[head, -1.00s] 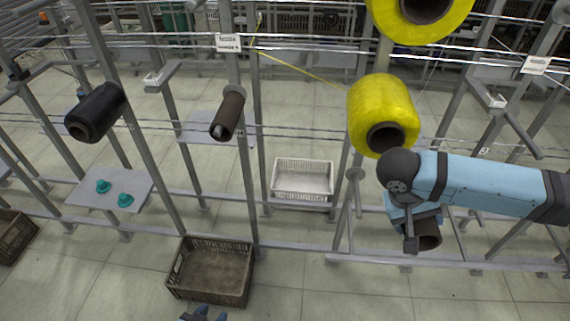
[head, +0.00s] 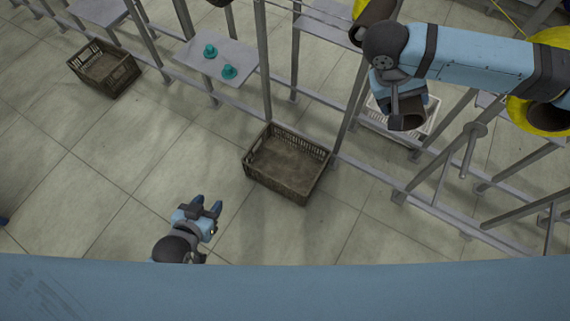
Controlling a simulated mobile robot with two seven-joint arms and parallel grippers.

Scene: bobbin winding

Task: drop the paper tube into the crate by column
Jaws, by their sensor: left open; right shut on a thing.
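The brown paper tube (head: 408,121) is in my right gripper (head: 396,100), at the upper right of the head view. The gripper is shut on it, and the tube's open end points down. Much of the tube is hidden by the gripper. A dark brown slatted crate (head: 273,184) stands on the floor at the foot of a grey column (head: 349,105), left of and below the held tube in the picture. It looks empty. My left gripper (head: 208,204) is open and empty, low in the picture, left of the crate.
A second brown crate (head: 118,88) stands at the upper left. A white crate (head: 432,118) is partly hidden behind my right gripper. Two teal cones (head: 229,71) sit on a grey shelf. Posts, rails and yellow spools (head: 520,108) fill the right. The floor left of centre is clear.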

